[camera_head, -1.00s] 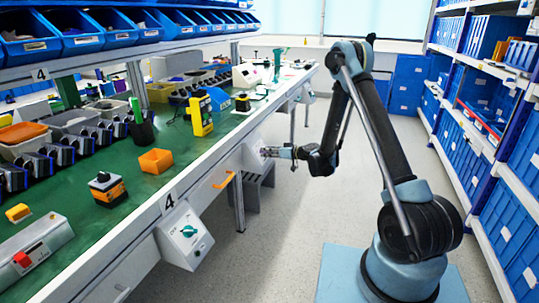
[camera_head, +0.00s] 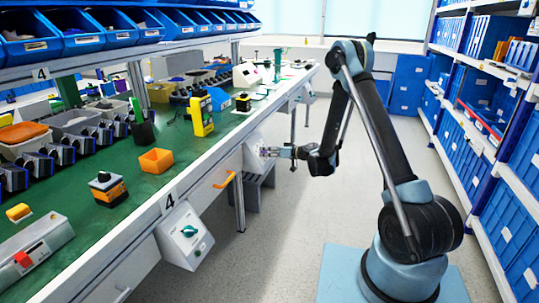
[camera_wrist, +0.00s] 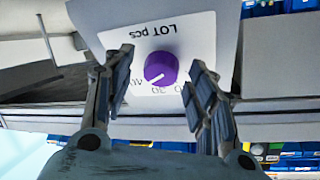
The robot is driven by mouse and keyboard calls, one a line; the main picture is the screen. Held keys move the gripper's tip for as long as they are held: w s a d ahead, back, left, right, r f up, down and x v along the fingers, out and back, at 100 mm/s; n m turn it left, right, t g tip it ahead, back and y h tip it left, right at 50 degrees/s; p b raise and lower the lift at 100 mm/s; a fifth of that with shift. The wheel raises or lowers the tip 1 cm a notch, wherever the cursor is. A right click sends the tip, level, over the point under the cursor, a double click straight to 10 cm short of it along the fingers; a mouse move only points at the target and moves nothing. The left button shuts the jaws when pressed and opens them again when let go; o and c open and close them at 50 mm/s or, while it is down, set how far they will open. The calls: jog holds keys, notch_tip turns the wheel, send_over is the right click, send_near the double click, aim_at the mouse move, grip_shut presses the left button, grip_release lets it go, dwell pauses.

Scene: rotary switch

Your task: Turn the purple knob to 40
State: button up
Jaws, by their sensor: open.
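The purple knob (camera_wrist: 161,68) is on a white panel (camera_wrist: 202,45) in the wrist view. The panel lettering "LOT pcs" appears upside down. The knob's white pointer mark is on its lower side as pictured, with scale numbers around that side, partly hidden by the knob and fingers. A 40 seems to show at the lower left. My gripper (camera_wrist: 160,88) is open, with one finger to each side of the knob and gaps between. In the head view my gripper (camera_head: 269,151) is close to the white box at the bench's side; the knob cannot be made out there.
The green-topped workbench (camera_head: 170,195) runs along the left. Another white switch box (camera_head: 183,235) with a teal knob hangs from its near edge, and an orange handle (camera_head: 224,180) sticks out between. Shelves of blue bins (camera_head: 480,150) stand on the right.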

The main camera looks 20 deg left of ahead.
jog(key=shift+r, duration=0.1)
notch_tip(320, 180, up, 10)
dwell(0.7)
jog(key=s+d+r+m+h, duration=0.15)
jog(key=s+d+r, duration=0.25)
jog(key=d, duration=0.5)
jog(key=s+d+r+m+h, duration=0.1)
jog(key=s+d+r+h, duration=0.25)
jog(key=d, duration=0.45)
jog(key=s+d+r+m+h, duration=0.1)
jog(key=s+d+r, duration=0.35)
jog(key=d, duration=0.45)
jog(key=s+d+f+m+g+h, duration=0.1)
jog(key=s+d+f+m+h, duration=0.2)
jog(key=s+d, duration=1)
jog(key=s+d+f+m+g+h, duration=0.1)
jog(key=s+d+f+m+h, duration=0.2)
jog(key=s+d, duration=1)
jog(key=s+f+h, duration=0.2)
jog(key=s, duration=0.1)
jog(key=shift+d+f+m+h, duration=0.25)
jog(key=shift+f+m+h, duration=0.05)
jog(key=shift+f+m, duration=0.05)
